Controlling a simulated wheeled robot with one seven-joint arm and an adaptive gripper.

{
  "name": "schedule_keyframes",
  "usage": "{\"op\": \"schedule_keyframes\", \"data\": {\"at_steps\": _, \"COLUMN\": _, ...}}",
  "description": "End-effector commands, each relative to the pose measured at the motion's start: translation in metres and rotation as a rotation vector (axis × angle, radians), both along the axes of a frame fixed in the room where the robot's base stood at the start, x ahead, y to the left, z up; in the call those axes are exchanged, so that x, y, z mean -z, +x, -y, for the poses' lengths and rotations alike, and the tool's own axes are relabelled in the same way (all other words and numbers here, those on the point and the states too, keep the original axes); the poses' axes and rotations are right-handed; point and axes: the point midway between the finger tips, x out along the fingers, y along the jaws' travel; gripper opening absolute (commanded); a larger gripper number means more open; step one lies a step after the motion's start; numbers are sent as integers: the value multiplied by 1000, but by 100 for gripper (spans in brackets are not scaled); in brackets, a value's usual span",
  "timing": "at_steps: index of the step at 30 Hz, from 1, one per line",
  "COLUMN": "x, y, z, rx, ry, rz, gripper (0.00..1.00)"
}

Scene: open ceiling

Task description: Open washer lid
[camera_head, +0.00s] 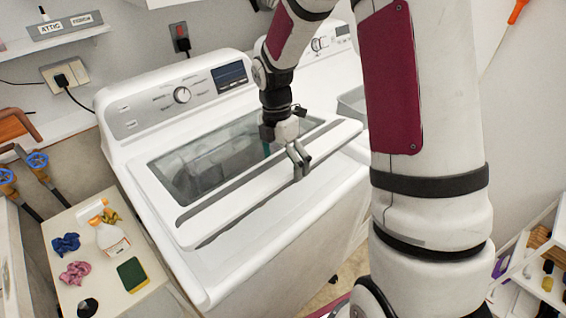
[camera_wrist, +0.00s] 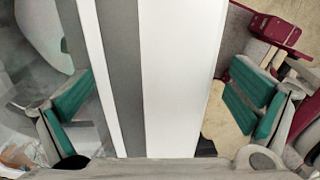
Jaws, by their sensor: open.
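The washer (camera_head: 130,105) is a white top-loader with a dial and dark display on its rear panel. Its lid (camera_head: 160,205) has a white frame, a glass window and a grey strip along the front. A dark gap shows under its front edge; I cannot tell whether it is raised slightly. My gripper (camera_head: 283,160) is open at the right part of that front edge. In the wrist view my gripper (camera_wrist: 168,98) has its teal-padded fingers on either side of the lid's white and grey front bar (camera_wrist: 180,75), apart from it.
A side table (camera_head: 68,235) at left holds a spray bottle (camera_head: 112,238), cloths and a sponge (camera_head: 132,274). A second white machine (camera_head: 345,72) stands behind right. A shelf rack (camera_head: 530,265) is at lower right. The wall with outlets is close behind the washer.

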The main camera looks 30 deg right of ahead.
Motion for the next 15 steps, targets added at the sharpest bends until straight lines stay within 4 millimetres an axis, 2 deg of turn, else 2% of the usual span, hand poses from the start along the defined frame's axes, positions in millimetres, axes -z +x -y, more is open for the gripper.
{"op": "schedule_keyframes", "data": {"at_steps": 4, "x": -1, "y": 0, "z": 0, "rx": 0, "ry": 0, "rz": 1, "gripper": 100}}
{"op": "schedule_keyframes", "data": {"at_steps": 6, "x": -12, "y": 1, "z": 1, "rx": 3, "ry": 4, "rz": 12, "gripper": 100}}
{"op": "schedule_keyframes", "data": {"at_steps": 8, "x": -31, "y": 2, "z": 2, "rx": 8, "ry": 11, "rz": 33, "gripper": 100}}
{"op": "schedule_keyframes", "data": {"at_steps": 12, "x": -89, "y": 0, "z": 3, "rx": 9, "ry": 27, "rz": 91, "gripper": 100}}
{"op": "schedule_keyframes", "data": {"at_steps": 15, "x": -119, "y": -3, "z": 3, "rx": 6, "ry": 33, "rz": 117, "gripper": 100}}
